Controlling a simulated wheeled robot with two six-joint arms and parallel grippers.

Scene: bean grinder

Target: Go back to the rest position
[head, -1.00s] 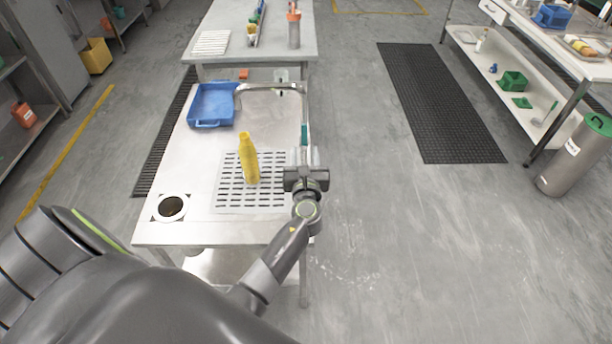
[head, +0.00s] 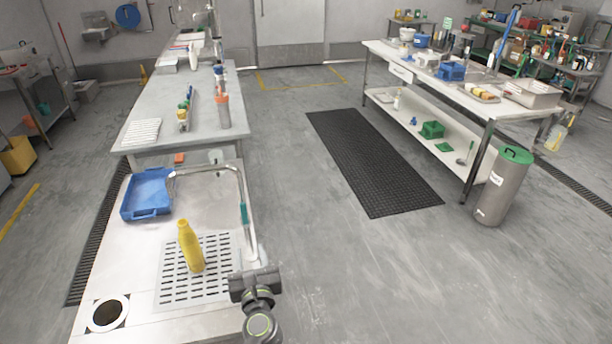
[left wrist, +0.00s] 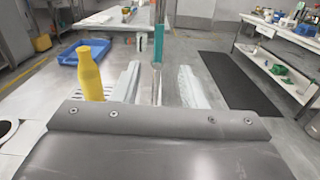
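My left gripper (head: 251,268) is at the bottom of the head view, at the right front edge of the metal sink table (head: 130,246). The teal-handled tap spout (left wrist: 158,45) shows beyond the gap. A yellow bottle (head: 190,247) stands upright on the slotted drain plate (head: 221,252), left of the gripper and apart from it; it also shows in the left wrist view (left wrist: 90,72). My right gripper is out of view.
A blue tray (head: 148,194) lies at the table's back left, near the curved tap (head: 238,185). A round hole (head: 107,314) is at the front left. A grey worktable (head: 165,103) stands behind. Open floor and a black mat (head: 372,160) lie to the right.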

